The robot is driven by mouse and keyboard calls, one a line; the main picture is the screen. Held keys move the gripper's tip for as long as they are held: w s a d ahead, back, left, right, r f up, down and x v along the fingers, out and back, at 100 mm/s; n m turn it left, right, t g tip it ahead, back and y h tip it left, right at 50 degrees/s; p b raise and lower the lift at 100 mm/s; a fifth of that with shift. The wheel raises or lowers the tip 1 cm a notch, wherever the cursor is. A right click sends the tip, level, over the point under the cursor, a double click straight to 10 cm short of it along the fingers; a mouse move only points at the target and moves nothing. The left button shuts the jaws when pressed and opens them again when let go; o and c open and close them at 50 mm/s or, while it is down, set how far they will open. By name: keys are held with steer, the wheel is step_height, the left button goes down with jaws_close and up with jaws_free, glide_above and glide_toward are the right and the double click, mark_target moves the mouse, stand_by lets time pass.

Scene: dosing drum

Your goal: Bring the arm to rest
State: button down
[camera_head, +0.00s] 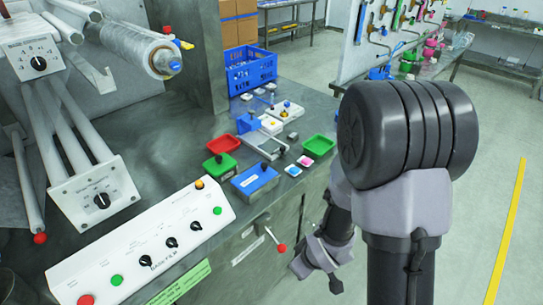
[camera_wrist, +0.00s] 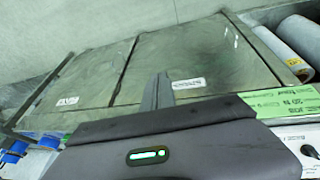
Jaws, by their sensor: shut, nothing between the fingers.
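My arm (camera_head: 405,195) stands at the right of the head view, its large dark joint nearest the camera. It bends down and left to my gripper (camera_head: 322,262), which hangs in front of the machine's cabinet, below the worktop edge, partly behind the arm. In the wrist view my gripper (camera_wrist: 160,92) shows as a dark body with a green light and narrow grey fingers. The fingers are shut with nothing between them. They point towards the grey cabinet panels (camera_wrist: 185,55), apart from anything I can see.
A lever with a red knob (camera_head: 282,248) sticks out from the cabinet just left of my gripper. The worktop (camera_head: 215,120) carries a white control panel (camera_head: 150,250), red, green and blue bins (camera_head: 255,180), and a blue crate (camera_head: 250,72). Floor right of the arm, by a yellow line (camera_head: 508,225), is clear.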

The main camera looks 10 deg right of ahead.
step_height(320, 180, up, 10)
steer(key=d+m+h, duration=0.1)
steer(key=d+m, duration=0.1)
steer(key=m, duration=0.1)
steer(key=s+a+r+m+y+b, duration=0.1)
steer(key=s+a+r+m, duration=0.2)
steer(key=s+r, duration=0.3)
steer(key=s+a+r+m+t+y+b, duration=0.1)
steer(key=s+a+r+m, duration=0.3)
steer(key=s+r, duration=0.3)
step_height(320, 180, up, 4)
steer(key=shift+s+a+f+m, duration=0.15)
steer(key=shift+s+f+m, duration=0.1)
steer(key=shift+m, duration=0.25)
